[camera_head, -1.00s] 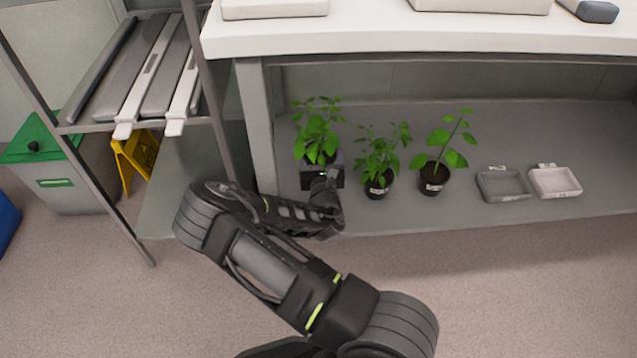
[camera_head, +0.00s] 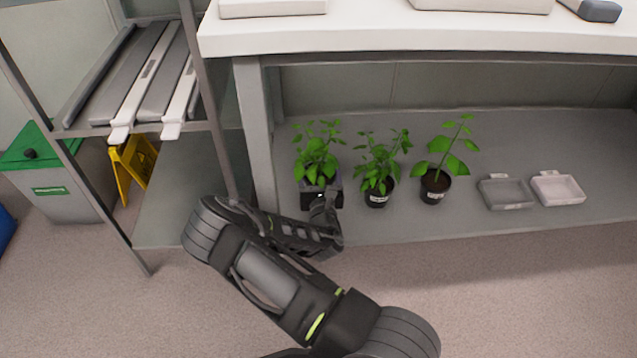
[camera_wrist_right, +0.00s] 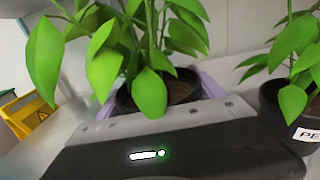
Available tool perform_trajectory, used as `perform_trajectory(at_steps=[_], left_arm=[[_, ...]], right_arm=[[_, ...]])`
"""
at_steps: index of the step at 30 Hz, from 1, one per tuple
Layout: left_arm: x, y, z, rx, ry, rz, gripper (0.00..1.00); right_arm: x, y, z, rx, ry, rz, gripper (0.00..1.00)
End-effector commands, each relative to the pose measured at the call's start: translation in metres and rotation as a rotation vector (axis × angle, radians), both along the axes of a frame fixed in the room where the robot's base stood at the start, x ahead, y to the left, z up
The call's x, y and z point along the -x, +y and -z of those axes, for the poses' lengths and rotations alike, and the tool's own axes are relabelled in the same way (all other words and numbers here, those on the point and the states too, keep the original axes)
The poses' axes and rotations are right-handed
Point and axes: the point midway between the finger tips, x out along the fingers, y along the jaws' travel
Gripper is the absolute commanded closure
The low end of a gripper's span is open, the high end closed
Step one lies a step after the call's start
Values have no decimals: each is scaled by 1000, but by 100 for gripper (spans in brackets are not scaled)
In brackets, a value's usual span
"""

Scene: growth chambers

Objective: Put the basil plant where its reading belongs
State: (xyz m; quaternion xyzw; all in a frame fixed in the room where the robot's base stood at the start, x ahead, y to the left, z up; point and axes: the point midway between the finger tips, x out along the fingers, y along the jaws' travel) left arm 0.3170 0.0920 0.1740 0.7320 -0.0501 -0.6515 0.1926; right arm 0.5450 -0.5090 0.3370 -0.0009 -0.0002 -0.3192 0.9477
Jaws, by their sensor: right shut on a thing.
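The leftmost of three potted plants (camera_head: 317,162) has broad green leaves and matches the basil plant; its label is hidden. It stands upright on the low grey shelf, or just above it. My right gripper (camera_head: 320,190) is shut on its black pot. The right wrist view shows the pot (camera_wrist_right: 176,90) between the two pale lilac fingers, with leaves hanging over the gripper body. A grey tray (camera_head: 506,206) and a pale pinkish tray (camera_head: 560,203) are empty on the shelf at the right; their labels are too small to read. My left gripper is not in view.
The middle plant (camera_head: 377,199) stands close on the right; its label starts "PE" in the wrist view (camera_wrist_right: 307,135). A third plant (camera_head: 435,186) follows. The bench top (camera_head: 400,38) overhangs the shelf. A bench leg (camera_head: 254,140) stands left. Shelf is free between plants and trays.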

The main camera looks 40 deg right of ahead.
Motion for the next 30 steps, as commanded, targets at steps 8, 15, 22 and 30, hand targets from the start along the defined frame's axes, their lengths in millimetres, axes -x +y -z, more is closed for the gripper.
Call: perform_trajectory(at_steps=[8, 15, 22, 30], left_arm=[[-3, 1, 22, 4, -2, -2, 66], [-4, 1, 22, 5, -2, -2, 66], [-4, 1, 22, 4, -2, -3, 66], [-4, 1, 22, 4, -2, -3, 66]], right_arm=[[0, -1, 43, 0, -1, 1, 78], [0, 0, 48, 1, -2, 0, 78], [0, 0, 51, 1, -1, -1, 78], [0, 0, 52, 0, 0, 0, 4]])
